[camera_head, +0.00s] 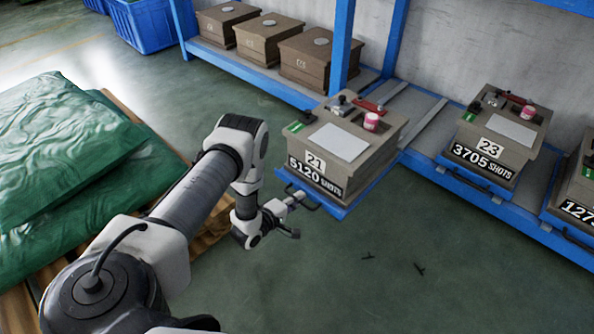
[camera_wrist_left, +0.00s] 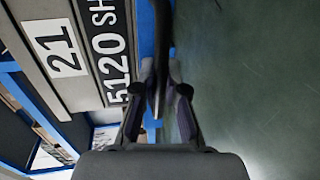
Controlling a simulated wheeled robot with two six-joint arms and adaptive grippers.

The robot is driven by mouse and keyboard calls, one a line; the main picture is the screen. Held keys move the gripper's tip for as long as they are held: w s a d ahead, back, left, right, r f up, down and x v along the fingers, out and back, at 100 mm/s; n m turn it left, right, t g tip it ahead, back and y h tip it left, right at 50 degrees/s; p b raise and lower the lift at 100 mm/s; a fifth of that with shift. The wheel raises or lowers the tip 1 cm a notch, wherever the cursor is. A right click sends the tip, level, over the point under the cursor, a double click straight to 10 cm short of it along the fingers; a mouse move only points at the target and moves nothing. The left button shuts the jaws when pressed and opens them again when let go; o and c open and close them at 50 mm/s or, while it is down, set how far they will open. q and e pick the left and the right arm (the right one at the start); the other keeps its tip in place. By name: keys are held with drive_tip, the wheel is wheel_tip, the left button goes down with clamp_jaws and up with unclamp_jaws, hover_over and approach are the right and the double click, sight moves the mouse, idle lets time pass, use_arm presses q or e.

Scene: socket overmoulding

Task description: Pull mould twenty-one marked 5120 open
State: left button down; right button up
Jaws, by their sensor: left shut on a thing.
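Mould twenty-one (camera_head: 375,152) is a brown box with a white "21" label and a black "5120 SHOTS" plate (camera_head: 314,178). It sits on a blue tray (camera_head: 350,200) that juts out past the shelf front over the floor. A dark handle (camera_head: 312,206) is on the tray's front. My left gripper (camera_head: 298,200) is at this front edge, shut on the handle. In the left wrist view, the fingers (camera_wrist_left: 158,90) close around the dark handle bar (camera_wrist_left: 160,35), with the "21" and "5120" markings to the left. My right gripper is out of view.
Mould 23 (camera_head: 510,133), marked 3705, stands on the blue shelf to the right, with another mould (camera_head: 583,185) beyond. Several brown boxes (camera_head: 265,40) stand on the shelf behind a blue post (camera_head: 342,45). Green sacks (camera_head: 60,150) lie on a pallet at left. The front floor is mostly clear.

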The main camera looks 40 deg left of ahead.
use_arm(q)
drive_tip(key=shift+s, duration=0.15)
drive_tip(key=c, duration=1.2)
unclamp_jaws()
drive_tip(key=shift+s, duration=0.1)
drive_tip(key=v, duration=1.1)
drive_tip(key=shift+s, duration=0.4)
drive_tip(key=shift+a, duration=0.1)
